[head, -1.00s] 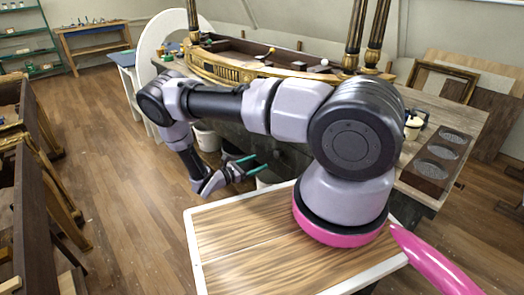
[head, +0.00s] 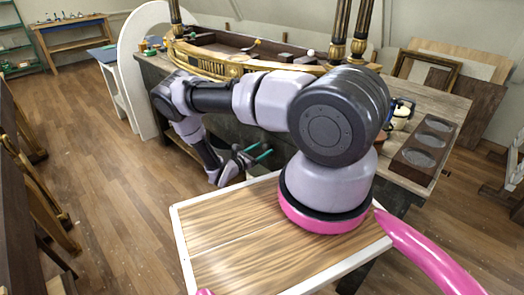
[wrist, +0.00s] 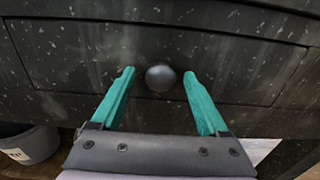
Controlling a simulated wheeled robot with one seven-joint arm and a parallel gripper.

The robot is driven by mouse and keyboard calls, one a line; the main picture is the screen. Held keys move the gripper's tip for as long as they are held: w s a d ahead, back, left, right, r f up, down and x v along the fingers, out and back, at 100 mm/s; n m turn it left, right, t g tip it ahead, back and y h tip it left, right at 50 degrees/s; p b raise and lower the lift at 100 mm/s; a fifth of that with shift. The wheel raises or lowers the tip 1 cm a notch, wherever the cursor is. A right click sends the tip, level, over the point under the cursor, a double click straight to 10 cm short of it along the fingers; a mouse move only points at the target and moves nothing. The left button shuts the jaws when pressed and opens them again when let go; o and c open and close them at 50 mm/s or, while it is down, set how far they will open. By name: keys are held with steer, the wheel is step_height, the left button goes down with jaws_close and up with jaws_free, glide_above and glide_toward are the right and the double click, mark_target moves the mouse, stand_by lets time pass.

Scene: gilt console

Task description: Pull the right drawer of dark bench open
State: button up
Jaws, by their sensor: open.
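The dark bench (head: 444,106) stands beyond my arm in the head view, with its front mostly hidden behind the arm. In the wrist view a dark, paint-specked drawer front (wrist: 230,70) fills the upper part, with thin seams around it and no visible gap of opening. A round dark knob (wrist: 160,77) sits at its middle. My gripper (wrist: 158,82) is open, its two teal fingers on either side of the knob in the picture. I cannot tell whether the tips reach it in depth. The gripper (head: 262,154) also shows low before the bench in the head view.
A gilt console piece (head: 225,67) lies on the bench top. A dark block with round wells (head: 425,145) sits at the bench's right end. A grey bucket (wrist: 30,145) stands below the drawer at left. Wooden floor (head: 110,190) is clear at left.

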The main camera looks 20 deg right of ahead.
steer(key=shift+d, duration=0.1)
jaws_close()
stand_by(1.4)
